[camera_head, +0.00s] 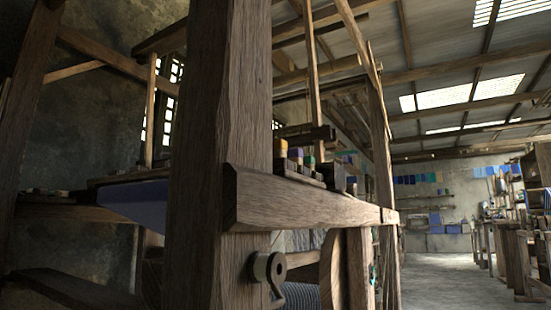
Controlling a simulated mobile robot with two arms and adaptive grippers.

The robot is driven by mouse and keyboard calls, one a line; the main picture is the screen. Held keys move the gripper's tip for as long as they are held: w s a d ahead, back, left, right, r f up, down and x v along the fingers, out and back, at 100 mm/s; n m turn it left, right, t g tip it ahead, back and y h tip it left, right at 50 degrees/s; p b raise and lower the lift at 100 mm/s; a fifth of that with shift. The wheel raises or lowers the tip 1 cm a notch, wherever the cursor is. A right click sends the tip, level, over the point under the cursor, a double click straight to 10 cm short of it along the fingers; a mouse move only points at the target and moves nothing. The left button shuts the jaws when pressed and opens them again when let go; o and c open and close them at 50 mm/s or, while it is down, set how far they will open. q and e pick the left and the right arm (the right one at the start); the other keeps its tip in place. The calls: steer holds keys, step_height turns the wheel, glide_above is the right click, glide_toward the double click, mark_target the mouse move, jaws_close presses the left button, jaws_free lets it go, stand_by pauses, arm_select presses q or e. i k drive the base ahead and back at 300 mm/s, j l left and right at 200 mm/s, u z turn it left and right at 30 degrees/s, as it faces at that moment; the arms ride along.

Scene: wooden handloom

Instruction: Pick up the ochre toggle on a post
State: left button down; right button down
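A small ochre block-like piece (280,148) shows just right of the loom's thick front post (215,130), above the horizontal beam. It looks like the ochre toggle, but it is too small to make out its shape or the post under it. A purple piece (295,154) stands just to its right, and a smaller green and yellow piece (309,160) beyond that. The front post stands at its left edge and the beam hides what is below. Neither of my grippers is in view.
The wooden beam (300,203) crosses in front of the small pieces. A metal roller with a hook (268,267) hangs below it. Blue cloth (140,199) lies on the loom at left. The concrete floor (450,280) is open at right, before benches (515,245).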

mark_target(280, 150)
steer(key=k, duration=1)
